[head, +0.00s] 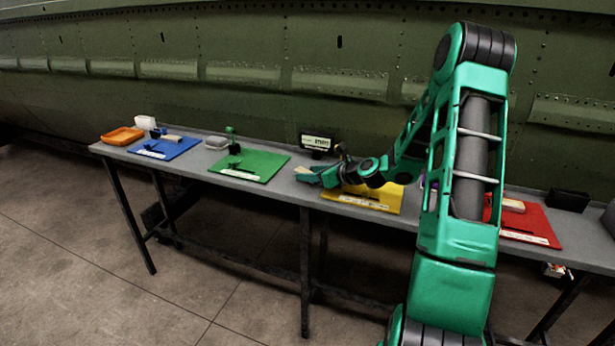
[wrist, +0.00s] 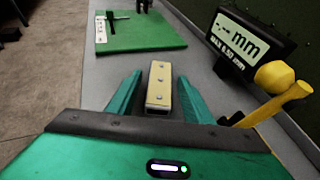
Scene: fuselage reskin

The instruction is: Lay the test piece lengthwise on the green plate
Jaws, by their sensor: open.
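The test piece looks to be the beige bar with several rivet heads (wrist: 160,88) in the wrist view. It lies on the grey bench, pointing away from me. My gripper (wrist: 158,85) is open, with one green finger on each side of the bar; a gap shows on the left and the right finger is very close. In the head view my gripper (head: 307,175) is low over the bench, between the green and yellow plates. The green plate (head: 262,167) lies left of it; in the wrist view the plate (wrist: 150,38) is ahead and a little left.
A gauge display (head: 318,142) stands behind my gripper, with a yellow-handled tool (wrist: 285,95) nearby. Blue (head: 165,149), yellow (head: 388,198) and red (head: 540,222) plates share the bench.

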